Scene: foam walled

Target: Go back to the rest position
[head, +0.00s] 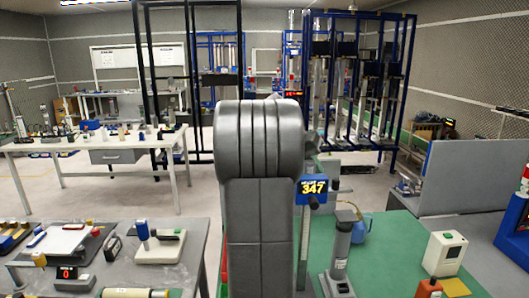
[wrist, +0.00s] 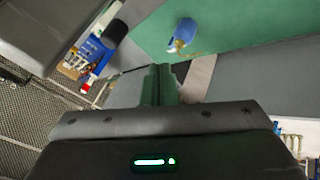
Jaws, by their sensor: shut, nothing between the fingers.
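My gripper (wrist: 160,84) shows in the wrist view with its two dark green-tinted fingers side by side, shut and empty. Beyond the fingertips lies a green tabletop (wrist: 225,25), and the fingers are apart from anything on it. In the head view my own grey arm stands upright in the middle and hides what is behind it. My gripper cannot be made out there.
The green table (head: 395,255) at right bears a grey stand (head: 340,250), a blue jug (head: 361,229) and a white box (head: 444,254). A cluttered grey table (head: 190,240) is at left. A white bench (head: 110,147) stands behind. Bare floor lies between.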

